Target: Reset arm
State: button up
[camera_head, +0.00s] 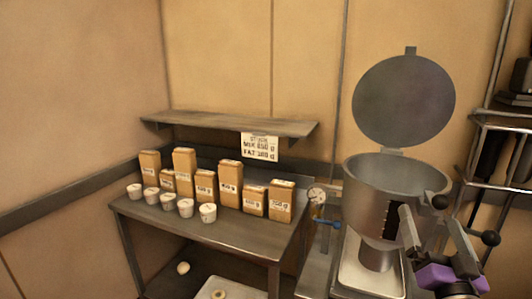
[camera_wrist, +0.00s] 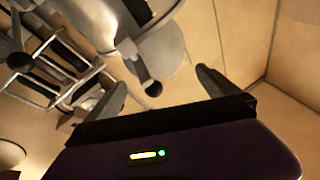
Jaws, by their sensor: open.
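My gripper (camera_head: 428,224) is at the lower right of the head view, in front of the steel kettle (camera_head: 375,190). Its two dark fingers are spread apart and hold nothing. In the wrist view my gripper (camera_wrist: 160,80) also shows open, with a black ball knob (camera_wrist: 152,88) in the gap between the fingers in the picture. How far the knob is from the fingers is hard to tell. The kettle's round lid (camera_head: 403,101) stands raised and open. Part of the kettle's front is hidden behind my gripper.
A steel table (camera_head: 225,236) at the left carries several brown cartons (camera_head: 184,172) and several white cups (camera_head: 185,207). A wall shelf (camera_head: 230,124) with a hanging sign (camera_head: 259,147) is above. A tray (camera_head: 370,274) lies below the kettle. A wire rack (camera_head: 500,125) stands at the right.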

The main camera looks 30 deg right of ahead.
jog(key=s+a+f+n+g+y+b, duration=0.1)
jog(key=s+a+f+n+y, duration=0.4)
jog(key=s+a+f, duration=0.6)
jog(key=s+a+f+n+g+y+b, duration=0.1)
jog(key=s+a+f+n+y+b, duration=0.3)
jog(key=s+a+f, duration=0.8)
jog(key=a+f+n+y, duration=0.2)
jog(key=a+f+y, duration=0.1)
jog(key=a, duration=0.5)
jog(key=shift+f+g+y+b, duration=0.2)
jog(key=shift+g+y+b, duration=0.2)
jog(key=shift+y, duration=0.2)
jog(key=shift+w, duration=0.1)
